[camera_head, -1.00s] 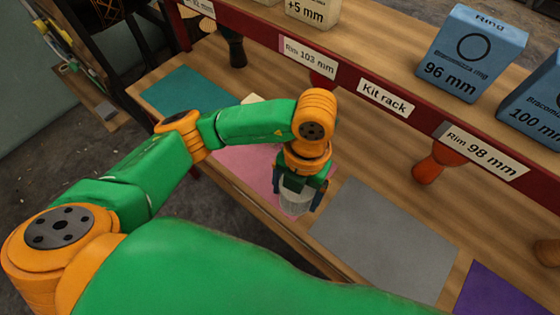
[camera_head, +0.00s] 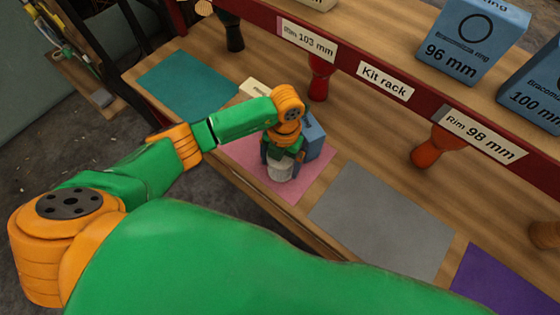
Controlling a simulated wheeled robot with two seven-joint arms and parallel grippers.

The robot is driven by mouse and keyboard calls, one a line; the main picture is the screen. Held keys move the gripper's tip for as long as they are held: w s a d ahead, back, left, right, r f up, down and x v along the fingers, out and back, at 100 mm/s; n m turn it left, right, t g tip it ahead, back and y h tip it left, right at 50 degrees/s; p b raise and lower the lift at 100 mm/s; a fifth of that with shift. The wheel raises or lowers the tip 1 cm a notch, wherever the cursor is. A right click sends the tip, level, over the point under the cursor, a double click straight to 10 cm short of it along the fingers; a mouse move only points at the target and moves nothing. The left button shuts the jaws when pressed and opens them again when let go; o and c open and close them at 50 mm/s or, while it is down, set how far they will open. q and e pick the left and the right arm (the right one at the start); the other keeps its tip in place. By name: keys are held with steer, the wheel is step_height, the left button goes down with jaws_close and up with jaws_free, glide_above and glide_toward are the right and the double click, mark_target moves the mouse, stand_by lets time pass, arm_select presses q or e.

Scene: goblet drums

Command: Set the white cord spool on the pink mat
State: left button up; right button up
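The white cord spool (camera_head: 280,171) is between the fingers of my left gripper (camera_head: 281,162), which points down over the pink mat (camera_head: 309,180). The gripper looks shut on the spool. The spool appears within the mat's outline, near its front part. I cannot tell whether its underside touches the mat. My wrist and forearm hide the mat's back left part. My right gripper is not in view.
A blue block (camera_head: 313,136) stands close behind the gripper. A teal mat (camera_head: 185,84) lies left, a grey mat (camera_head: 382,222) and purple mat (camera_head: 500,285) right. Red (camera_head: 319,80) and orange (camera_head: 437,147) goblet-shaped drums stand behind, below the labelled rack (camera_head: 385,82).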

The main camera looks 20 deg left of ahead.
arm_select(q)
steer(key=r, duration=0.4)
steer(key=w+r, duration=0.1)
steer(key=r, duration=0.7)
steer(key=shift+w+d+r+b, duration=0.1)
steer(key=shift+w+r+b, duration=0.1)
steer(key=shift+b, duration=0.15)
